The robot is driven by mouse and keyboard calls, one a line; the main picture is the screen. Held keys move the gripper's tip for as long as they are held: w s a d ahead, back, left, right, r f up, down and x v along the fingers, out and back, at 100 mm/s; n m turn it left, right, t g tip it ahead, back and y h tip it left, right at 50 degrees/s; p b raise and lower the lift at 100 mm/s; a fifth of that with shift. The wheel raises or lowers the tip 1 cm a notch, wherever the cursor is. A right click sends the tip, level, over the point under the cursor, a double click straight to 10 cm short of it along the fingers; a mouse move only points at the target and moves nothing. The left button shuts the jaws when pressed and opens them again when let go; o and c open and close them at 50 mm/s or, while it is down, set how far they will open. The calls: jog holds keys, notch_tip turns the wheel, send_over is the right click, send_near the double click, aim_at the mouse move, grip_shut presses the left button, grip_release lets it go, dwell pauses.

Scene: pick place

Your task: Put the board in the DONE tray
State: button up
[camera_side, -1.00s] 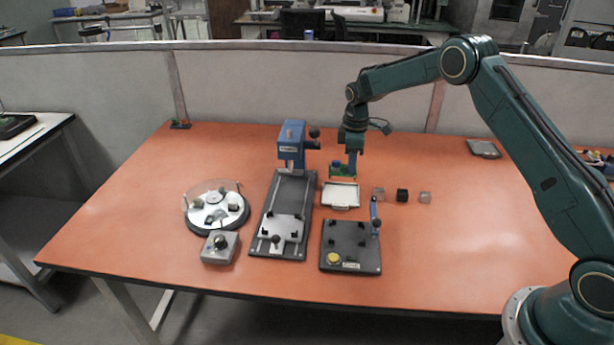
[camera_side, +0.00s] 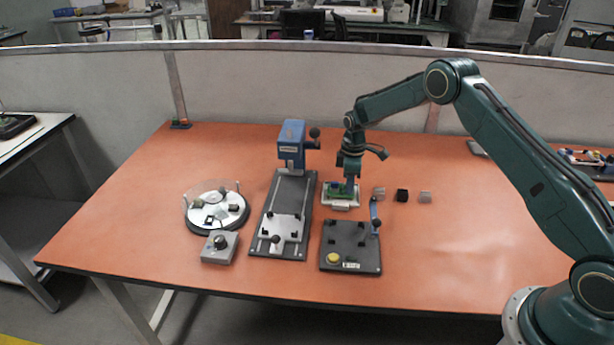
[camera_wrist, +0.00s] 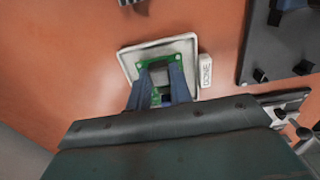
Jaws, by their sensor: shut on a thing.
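The green board (camera_side: 338,188) is in my gripper (camera_side: 346,190), low over the white tray (camera_side: 341,205). In the wrist view the board (camera_wrist: 146,64) lies between my gripper's fingers (camera_wrist: 161,88), inside the outline of the tray (camera_wrist: 128,65). A label reading DONE (camera_wrist: 206,70) is beside the tray there. My gripper is shut on the board. I cannot tell whether the board touches the tray floor, and my fingers hide part of it.
A dark fixture plate (camera_side: 350,258) with a blue lever stands in front of the tray. A blue press (camera_side: 291,140) on a grey base is to the left. Small cubes (camera_side: 402,195) sit to the right. The table's right side is mostly clear.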

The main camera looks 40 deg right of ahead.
jog(key=shift+f, duration=0.1)
jog(key=o, duration=0.8)
jog(key=shift+r, duration=6.1)
